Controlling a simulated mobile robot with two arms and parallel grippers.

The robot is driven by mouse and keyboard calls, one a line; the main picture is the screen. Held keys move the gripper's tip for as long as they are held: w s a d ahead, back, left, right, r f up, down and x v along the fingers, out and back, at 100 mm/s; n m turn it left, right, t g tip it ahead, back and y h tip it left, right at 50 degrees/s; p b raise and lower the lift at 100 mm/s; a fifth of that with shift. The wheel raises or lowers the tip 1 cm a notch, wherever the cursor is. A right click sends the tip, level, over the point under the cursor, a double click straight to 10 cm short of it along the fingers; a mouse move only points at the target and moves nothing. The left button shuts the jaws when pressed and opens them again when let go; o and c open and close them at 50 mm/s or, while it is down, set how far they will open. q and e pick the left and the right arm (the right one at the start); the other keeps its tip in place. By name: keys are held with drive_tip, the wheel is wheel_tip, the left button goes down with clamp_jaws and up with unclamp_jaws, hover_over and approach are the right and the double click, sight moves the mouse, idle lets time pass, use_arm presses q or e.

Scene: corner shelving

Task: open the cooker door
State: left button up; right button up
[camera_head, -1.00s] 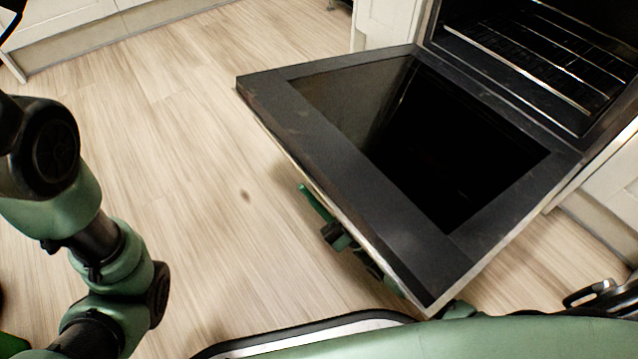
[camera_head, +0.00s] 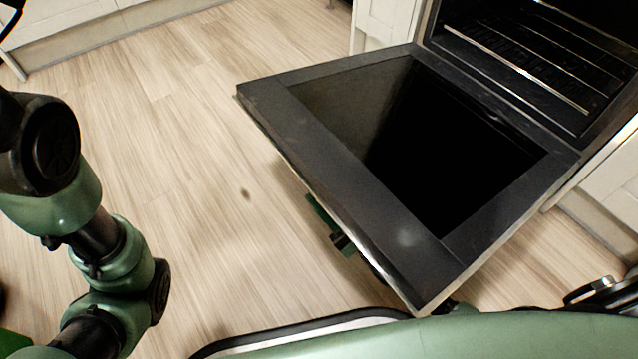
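The cooker door (camera_head: 300,125) is folded down, close to level, its dark glass inner face turned up. It hinges at the open oven cavity (camera_head: 530,60) at the upper right, where wire racks show. Part of my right arm's end, with what looks like its gripper (camera_head: 326,218), shows under the door's outer edge, in green and black. The door hides most of it, so its fingers and any contact with the door cannot be made out. My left arm (camera_head: 110,255) stands at the left, away from the door; its gripper is not clearly in view.
White cabinets (camera_head: 385,25) flank the cooker, with more cabinets at the upper left. The wooden floor (camera_head: 190,150) between my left arm and the door is clear. My own base fills the bottom edge, close to the door's near corner.

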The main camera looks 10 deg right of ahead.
drive_tip(key=v, duration=0.5)
drive_tip(key=shift+f+p, duration=0.1)
drive_tip(key=shift+p, duration=0.2)
drive_tip(key=shift+s+f, duration=0.15)
